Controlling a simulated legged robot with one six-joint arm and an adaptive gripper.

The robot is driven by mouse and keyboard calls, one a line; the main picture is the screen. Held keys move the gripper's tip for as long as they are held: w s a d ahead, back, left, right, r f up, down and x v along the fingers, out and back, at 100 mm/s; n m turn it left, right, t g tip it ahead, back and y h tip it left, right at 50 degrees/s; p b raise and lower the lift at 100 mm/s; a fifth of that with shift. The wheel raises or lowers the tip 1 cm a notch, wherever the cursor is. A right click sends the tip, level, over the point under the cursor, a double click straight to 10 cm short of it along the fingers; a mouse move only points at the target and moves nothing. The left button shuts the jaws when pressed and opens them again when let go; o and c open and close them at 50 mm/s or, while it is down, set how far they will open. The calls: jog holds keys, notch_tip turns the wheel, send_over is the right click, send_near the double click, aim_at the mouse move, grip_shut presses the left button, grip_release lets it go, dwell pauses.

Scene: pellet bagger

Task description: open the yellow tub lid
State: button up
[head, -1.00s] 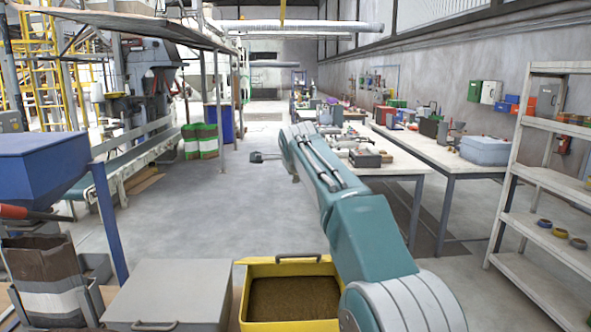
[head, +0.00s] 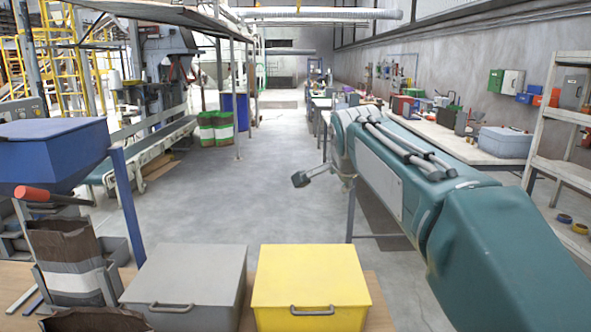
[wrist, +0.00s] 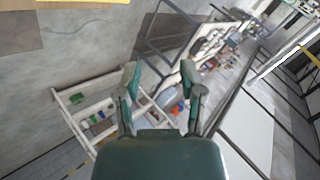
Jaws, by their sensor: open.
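The yellow tub (head: 312,287) stands at the bottom centre of the head view. Its flat yellow lid is down and covers the top, so the inside is hidden. A dark grey bar handle (head: 312,311) is at the lid's near edge. My gripper (wrist: 159,72) is open and empty in the wrist view, with its two fingers apart. It points over the floor towards the shelves and benches, away from the tub. In the head view my arm reaches along the right side, and I cannot make out the gripper's fingers there.
A grey lidded box (head: 187,282) stands just left of the tub. Further left are a brown-and-white bag (head: 72,262), a blue hopper (head: 52,150) and its blue post. Workbenches (head: 462,145) and a shelf rack (head: 566,172) line the right. The middle floor is clear.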

jog(key=s+d+f+n+g, duration=0.1)
jog(key=s+d+f+n, duration=0.1)
jog(key=s, duration=0.7)
jog(key=s+d+f+n+g, duration=0.1)
jog(key=s+f+n, duration=0.3)
jog(key=s, duration=0.5)
jog(key=shift+d+f+n, duration=0.3)
jog(key=shift+d+f, duration=0.25)
jog(key=shift+d, duration=0.15)
jog(key=s+f+n, duration=0.2)
jog(key=s+f, duration=0.2)
jog(key=s, duration=0.1)
jog(key=s+d+f+n+g, duration=0.1)
jog(key=s+f+n, duration=0.1)
jog(key=s+f, duration=0.2)
jog(key=s+f+n, duration=0.2)
jog(key=s+f, duration=0.2)
jog(key=s, duration=0.2)
jog(key=shift+s+d+g, duration=0.2)
jog(key=shift+s+g, duration=0.15)
jog(key=shift+g, duration=0.05)
jog(key=shift+c, duration=1.3)
jog(key=shift+s+f, duration=0.15)
jog(key=shift+f, duration=0.05)
grip_shut()
